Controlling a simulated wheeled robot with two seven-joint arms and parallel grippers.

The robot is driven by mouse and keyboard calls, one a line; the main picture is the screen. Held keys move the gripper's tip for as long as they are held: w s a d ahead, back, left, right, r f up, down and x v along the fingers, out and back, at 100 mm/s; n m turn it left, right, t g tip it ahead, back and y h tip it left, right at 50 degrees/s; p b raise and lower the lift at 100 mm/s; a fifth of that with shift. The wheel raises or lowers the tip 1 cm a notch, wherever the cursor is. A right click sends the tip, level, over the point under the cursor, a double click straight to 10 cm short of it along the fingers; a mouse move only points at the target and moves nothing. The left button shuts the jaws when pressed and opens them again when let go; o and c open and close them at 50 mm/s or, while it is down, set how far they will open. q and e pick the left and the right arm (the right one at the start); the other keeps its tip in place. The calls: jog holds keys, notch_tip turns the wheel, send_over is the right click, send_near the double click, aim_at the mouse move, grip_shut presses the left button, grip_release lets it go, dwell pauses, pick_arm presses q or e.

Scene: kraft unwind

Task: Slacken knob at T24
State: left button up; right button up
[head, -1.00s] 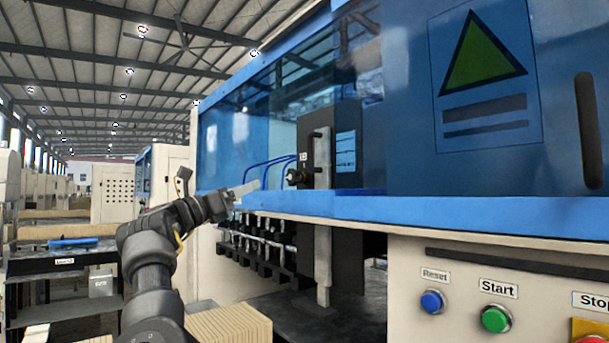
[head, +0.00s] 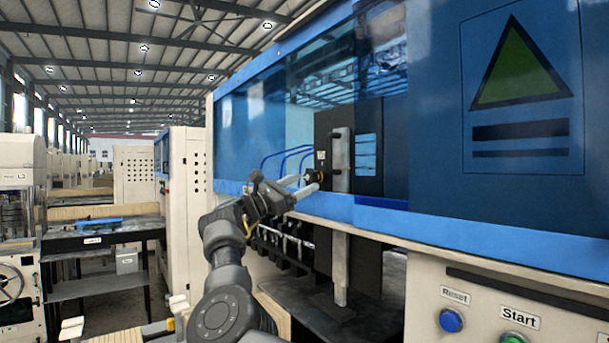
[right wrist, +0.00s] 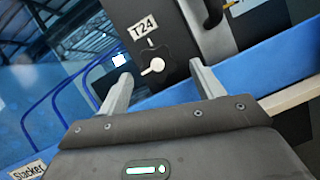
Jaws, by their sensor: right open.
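The T24 knob (right wrist: 150,57) is black and lobed, with a pale pointer, on a dark upright panel under a white T24 label (right wrist: 143,26). In the head view the knob (head: 316,176) is small beside a grey bar on the blue machine. My right gripper (head: 300,186) is open and empty just in front of it, to the lower left. In the right wrist view its two fingers (right wrist: 162,74) stand on either side of the knob's lower part, apart from it as far as I can tell. My left gripper is not in view.
A blue ledge (head: 350,211) runs along the machine below the knob. Blue hoses (head: 285,158) curve to the panel's left, and a dark handle (right wrist: 212,14) is at its upper right. Reset (head: 451,320) and Start buttons sit at the lower right.

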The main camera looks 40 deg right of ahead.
jog(key=shift+s+d+r, duration=0.15)
jog(key=shift+d+r, duration=0.25)
jog(key=shift+d, duration=0.05)
jog(key=shift+d+f, duration=0.1)
jog(key=shift+c, duration=0.4)
jog(key=c, duration=0.9)
jog(key=n+t+b, duration=0.1)
jog(key=n+b, duration=0.2)
jog(key=n+t+b, duration=0.1)
jog(key=shift+s+f+n+t+h+b, duration=0.15)
jog(key=shift+f+n+t+h+b, duration=0.15)
jog(key=shift+h+b, duration=0.1)
jog(key=shift+r+n+t, duration=0.35)
jog(key=shift+n+t, duration=0.05)
jog(key=shift+n, duration=0.4)
